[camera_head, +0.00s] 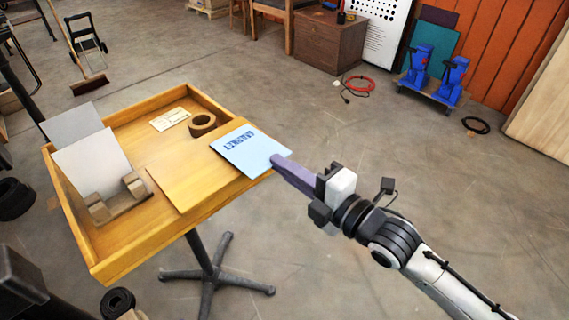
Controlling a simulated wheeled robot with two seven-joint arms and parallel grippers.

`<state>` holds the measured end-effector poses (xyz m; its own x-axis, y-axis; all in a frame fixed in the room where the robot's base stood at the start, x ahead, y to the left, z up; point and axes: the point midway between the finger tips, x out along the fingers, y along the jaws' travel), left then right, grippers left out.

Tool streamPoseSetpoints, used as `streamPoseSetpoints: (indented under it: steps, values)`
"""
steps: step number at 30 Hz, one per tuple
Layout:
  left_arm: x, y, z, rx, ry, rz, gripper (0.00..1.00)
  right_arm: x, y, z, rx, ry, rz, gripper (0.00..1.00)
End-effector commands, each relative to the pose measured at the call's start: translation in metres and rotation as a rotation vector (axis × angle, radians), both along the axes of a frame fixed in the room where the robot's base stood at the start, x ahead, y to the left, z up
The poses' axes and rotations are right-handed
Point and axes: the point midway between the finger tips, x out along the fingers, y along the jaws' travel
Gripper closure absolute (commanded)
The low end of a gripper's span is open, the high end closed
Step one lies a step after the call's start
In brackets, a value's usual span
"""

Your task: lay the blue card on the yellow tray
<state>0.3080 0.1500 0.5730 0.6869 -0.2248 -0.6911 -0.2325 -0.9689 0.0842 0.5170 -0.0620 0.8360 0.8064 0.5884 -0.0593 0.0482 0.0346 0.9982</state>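The blue card (250,149), pale blue with dark blue print, is over the right corner of the yellow tray (140,246) and hides part of its rim. The tray is a rimmed, wood-coloured top on a dark legged stand. My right gripper (277,160) reaches in from the right, its long purple-grey fingers meeting at the card's right corner. It looks shut on that corner. Whether the card touches the tray is hard to tell. My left gripper is not in view.
On the tray are grey-white sheets in a wooden holder (118,196), a brown ring-shaped thing (202,124), a small cream card (170,119) and a flat yellow panel (190,180). Blue presses (450,80) stand at the back right. The floor to the right is mostly clear.

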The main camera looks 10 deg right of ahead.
Motion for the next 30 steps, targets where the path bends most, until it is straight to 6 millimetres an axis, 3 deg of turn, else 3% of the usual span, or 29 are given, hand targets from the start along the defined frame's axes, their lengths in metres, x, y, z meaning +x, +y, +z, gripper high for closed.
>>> streamPoseSetpoints:
  steps: [11, 16, 30]
  values:
    - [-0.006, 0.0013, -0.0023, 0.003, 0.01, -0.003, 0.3, 0.0001, -0.0001, 0.0003, 0.0, 0.0, 0.0, 1.0]
    - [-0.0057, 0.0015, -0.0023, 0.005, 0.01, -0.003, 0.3, 0.0001, -0.0001, 0.0004, -0.001, -0.001, 0.0, 0.77]
    - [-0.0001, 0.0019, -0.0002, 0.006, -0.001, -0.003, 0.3, 0.0001, -0.0001, 0.0002, 0.0, 0.0, 0.0, 0.72]
